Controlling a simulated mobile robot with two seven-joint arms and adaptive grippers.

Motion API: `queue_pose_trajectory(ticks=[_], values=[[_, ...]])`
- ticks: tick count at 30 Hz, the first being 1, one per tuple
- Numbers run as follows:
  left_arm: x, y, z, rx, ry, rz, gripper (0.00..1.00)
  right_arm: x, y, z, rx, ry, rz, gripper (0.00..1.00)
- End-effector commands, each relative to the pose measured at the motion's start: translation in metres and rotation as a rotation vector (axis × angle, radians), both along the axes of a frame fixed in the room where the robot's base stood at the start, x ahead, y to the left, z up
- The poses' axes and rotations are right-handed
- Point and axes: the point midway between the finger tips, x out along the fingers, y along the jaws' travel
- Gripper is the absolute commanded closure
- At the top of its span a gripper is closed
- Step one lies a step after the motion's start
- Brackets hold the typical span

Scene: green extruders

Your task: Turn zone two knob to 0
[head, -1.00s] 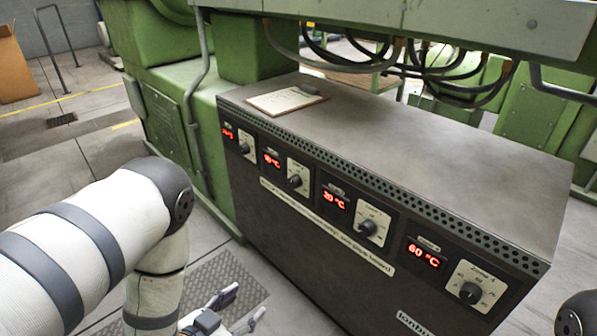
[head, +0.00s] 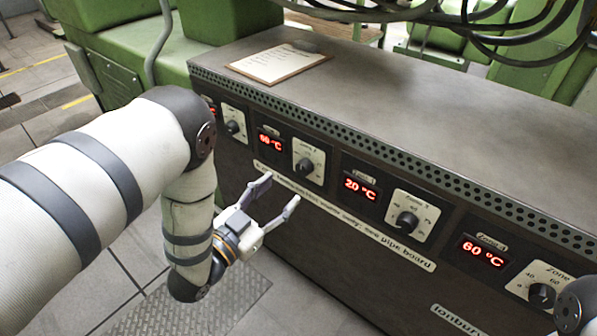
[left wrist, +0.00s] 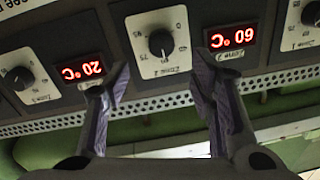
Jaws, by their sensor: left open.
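The zone two knob (head: 304,166) is a black dial on a cream plate, second from the left on the dark control cabinet. It also shows upside down in the left wrist view (left wrist: 160,42), between the fingers and beyond their tips. A red display (left wrist: 233,35) beside it reads 60 °C. My right gripper is out of view.
The zone three knob (head: 406,221) and zone four knob (head: 541,294) are to the right; the zone one knob (head: 233,127) is to the left. A clipboard (head: 279,63) lies on the cabinet top (head: 400,110). Dark cables hang above. The floor in front is open.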

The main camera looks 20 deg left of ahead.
Motion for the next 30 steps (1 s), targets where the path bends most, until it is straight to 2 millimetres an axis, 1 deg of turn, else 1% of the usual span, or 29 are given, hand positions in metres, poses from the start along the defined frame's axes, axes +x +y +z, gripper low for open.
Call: queue_pose_trajectory(ticks=[1, 3, 6, 9, 13, 20, 23, 24, 26, 27, 30], values=[[0.014, -0.004, 0.001, -0.001, -0.005, 0.0, 0.5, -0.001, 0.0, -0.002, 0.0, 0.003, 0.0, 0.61], [0.031, -0.009, 0.0, 0.0, -0.004, 0.0, 0.5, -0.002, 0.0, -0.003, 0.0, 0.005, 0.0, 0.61], [0.051, -0.015, 0.0, -0.001, -0.003, 0.0, 0.5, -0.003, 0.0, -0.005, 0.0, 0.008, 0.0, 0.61], [0.066, -0.019, 0.0, 0.0, 0.0, 0.002, 0.5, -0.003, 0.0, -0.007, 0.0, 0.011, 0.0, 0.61], [0.075, -0.022, 0.0, 0.0, 0.001, 0.002, 0.5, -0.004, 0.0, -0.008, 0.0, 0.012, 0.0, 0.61], [0.076, -0.022, 0.001, 0.0, 0.001, 0.002, 0.5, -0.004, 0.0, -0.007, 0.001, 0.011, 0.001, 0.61], [0.076, -0.022, 0.001, 0.0, 0.001, 0.002, 0.7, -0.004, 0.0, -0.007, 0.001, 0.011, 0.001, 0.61], [0.076, -0.022, 0.001, 0.0, 0.001, 0.002, 0.79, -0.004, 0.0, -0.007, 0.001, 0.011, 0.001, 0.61], [0.076, -0.022, 0.001, 0.0, 0.001, 0.002, 0.93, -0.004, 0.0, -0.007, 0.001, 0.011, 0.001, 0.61], [0.076, -0.022, 0.001, 0.0, 0.001, 0.002, 0.98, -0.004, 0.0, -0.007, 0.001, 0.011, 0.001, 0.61], [0.076, -0.022, 0.001, -0.001, 0.001, 0.002, 0.98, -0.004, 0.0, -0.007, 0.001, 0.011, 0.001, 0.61]])
